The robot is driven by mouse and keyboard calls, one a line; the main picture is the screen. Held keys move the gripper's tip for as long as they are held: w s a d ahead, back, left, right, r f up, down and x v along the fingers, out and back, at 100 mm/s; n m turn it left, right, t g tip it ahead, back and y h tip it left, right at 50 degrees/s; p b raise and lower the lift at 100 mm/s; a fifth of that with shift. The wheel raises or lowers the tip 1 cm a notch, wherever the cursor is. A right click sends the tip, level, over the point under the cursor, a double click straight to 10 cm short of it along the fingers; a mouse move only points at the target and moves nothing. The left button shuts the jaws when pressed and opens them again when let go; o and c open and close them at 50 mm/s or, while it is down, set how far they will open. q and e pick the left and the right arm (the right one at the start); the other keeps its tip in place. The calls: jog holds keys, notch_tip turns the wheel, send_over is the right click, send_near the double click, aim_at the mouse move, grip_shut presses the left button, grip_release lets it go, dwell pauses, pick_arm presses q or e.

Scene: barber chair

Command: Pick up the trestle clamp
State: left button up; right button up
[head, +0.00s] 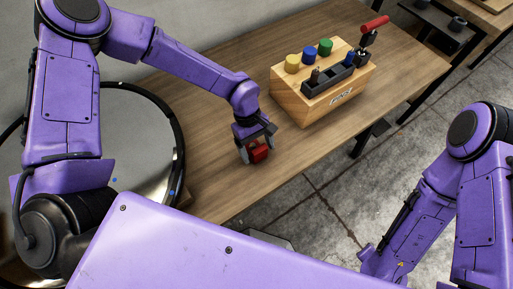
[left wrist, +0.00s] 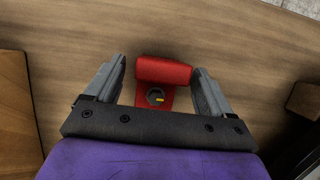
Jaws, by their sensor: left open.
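The trestle clamp appears to be the small red piece (head: 258,152) on the wooden table, partly hidden by my left gripper in the head view. In the left wrist view, the clamp (left wrist: 164,71) has a rounded red bar and a flat red plate with a dark bolt and a yellow mark. My left gripper (head: 255,155) is open and low over the table.
A wooden block (head: 320,88) stands farther back on the table (head: 215,190), with yellow, green and blue knobs, a dark tray and a red-handled tool. A round black-rimmed mirror (head: 135,120) is at the left. Bare tabletop surrounds the clamp.

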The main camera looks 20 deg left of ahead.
pick_arm(q)
jog(key=shift+w+d+f, duration=0.1)
jog(key=shift+d+f, duration=0.1)
jog(key=shift+f, duration=0.5)
jog(key=shift+s+r, duration=0.15)
jog(key=shift+s, duration=0.2)
jog(key=shift+c, duration=0.9)
jog(key=c, duration=1.2)
